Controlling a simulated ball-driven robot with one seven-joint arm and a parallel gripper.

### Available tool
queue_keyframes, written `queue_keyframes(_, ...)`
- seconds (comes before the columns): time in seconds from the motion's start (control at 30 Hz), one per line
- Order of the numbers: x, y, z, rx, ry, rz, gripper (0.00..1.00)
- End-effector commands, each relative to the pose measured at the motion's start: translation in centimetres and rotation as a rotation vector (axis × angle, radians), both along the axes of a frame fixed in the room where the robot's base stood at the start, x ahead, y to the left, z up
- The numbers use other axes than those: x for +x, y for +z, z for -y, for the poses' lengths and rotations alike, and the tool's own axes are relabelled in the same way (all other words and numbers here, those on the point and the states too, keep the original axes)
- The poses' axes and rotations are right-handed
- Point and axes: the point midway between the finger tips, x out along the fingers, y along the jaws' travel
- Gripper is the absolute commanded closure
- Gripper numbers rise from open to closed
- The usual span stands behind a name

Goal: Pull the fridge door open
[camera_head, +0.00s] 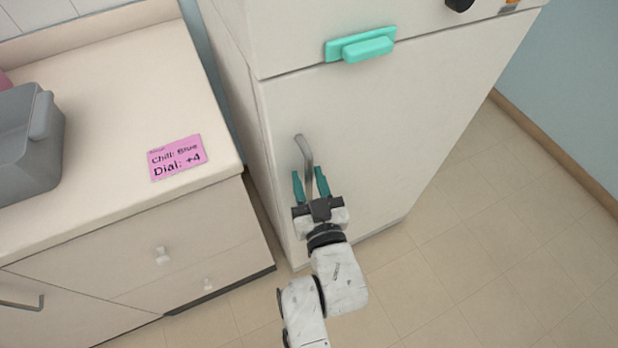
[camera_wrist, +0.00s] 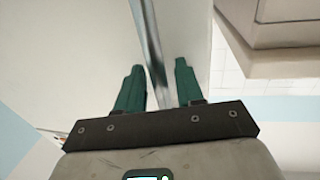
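The white fridge door (camera_head: 375,130) is shut, its face flush with the body. A grey metal bar handle (camera_head: 304,150) stands upright near the door's left edge. My gripper (camera_head: 310,181) is at the handle's lower part, with its teal fingers apart, one on each side of the bar. In the wrist view the handle (camera_wrist: 152,50) runs down between the two fingers of my gripper (camera_wrist: 158,80), with visible gaps beside it. The handle's lower end is hidden behind my gripper.
A counter (camera_head: 120,85) with drawers stands left of the fridge, close to its side. On it are a grey bin (camera_head: 25,145) and a pink note (camera_head: 177,158) reading "Chill: Blue, Dial: +4". A teal handle (camera_head: 362,46) is on the upper door. Floor (camera_head: 480,245) at right is clear.

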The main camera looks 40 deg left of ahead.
Motion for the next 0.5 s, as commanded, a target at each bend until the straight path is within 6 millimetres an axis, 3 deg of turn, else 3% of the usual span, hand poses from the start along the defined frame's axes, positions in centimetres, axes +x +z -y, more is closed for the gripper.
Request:
queue_keyframes(0.23,0.04,-0.02,-0.04,0.000,0.000,0.000,0.63)
queue_keyframes(0.5,0.03,-0.02,-0.03,0.000,0.000,0.000,0.89)
